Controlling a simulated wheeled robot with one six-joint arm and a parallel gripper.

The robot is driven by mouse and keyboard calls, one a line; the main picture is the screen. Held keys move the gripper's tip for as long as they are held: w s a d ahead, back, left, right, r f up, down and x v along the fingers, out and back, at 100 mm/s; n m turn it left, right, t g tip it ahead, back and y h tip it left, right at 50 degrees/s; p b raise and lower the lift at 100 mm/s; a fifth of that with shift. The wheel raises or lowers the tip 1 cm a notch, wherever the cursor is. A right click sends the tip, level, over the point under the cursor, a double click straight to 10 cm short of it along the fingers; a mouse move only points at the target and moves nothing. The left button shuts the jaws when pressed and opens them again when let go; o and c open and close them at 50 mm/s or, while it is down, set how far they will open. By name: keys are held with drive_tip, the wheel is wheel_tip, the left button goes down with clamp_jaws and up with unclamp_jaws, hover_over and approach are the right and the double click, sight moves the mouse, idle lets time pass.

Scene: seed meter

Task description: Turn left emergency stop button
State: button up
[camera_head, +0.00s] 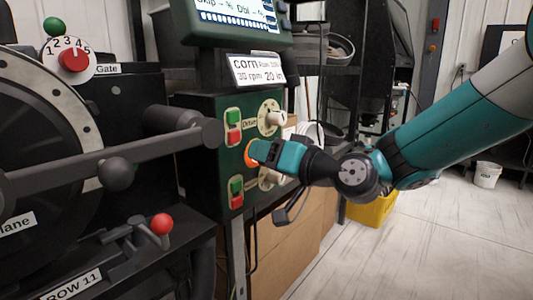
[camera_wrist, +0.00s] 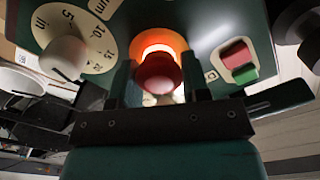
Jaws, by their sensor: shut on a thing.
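The emergency stop button (camera_wrist: 158,72) is a red mushroom head on a glowing orange collar, seen in the wrist view. It sits between the two dark fingers of my gripper (camera_wrist: 160,85), which are shut on it. In the head view, the fingers of my gripper (camera_head: 258,152) reach the front of the green control box (camera_head: 206,158). Only the glowing orange collar (camera_head: 249,153) shows there; the red head is hidden behind the fingers.
A dial with a pale knob (camera_head: 275,119) is above the button; another knob is partly hidden below. Red-green switches (camera_head: 233,127) sit beside them. A dark lever bar (camera_head: 110,160) and a red-knobbed lever (camera_head: 161,224) stand at left. Open floor lies at right.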

drive_tip(key=o, duration=0.9)
drive_tip(key=shift+c, duration=0.2)
drive_tip(key=b+v, duration=0.4)
drive_tip(key=v, duration=1.3)
drive_tip(key=shift+s+d, duration=0.1)
drive_tip(key=shift+d, duration=0.05)
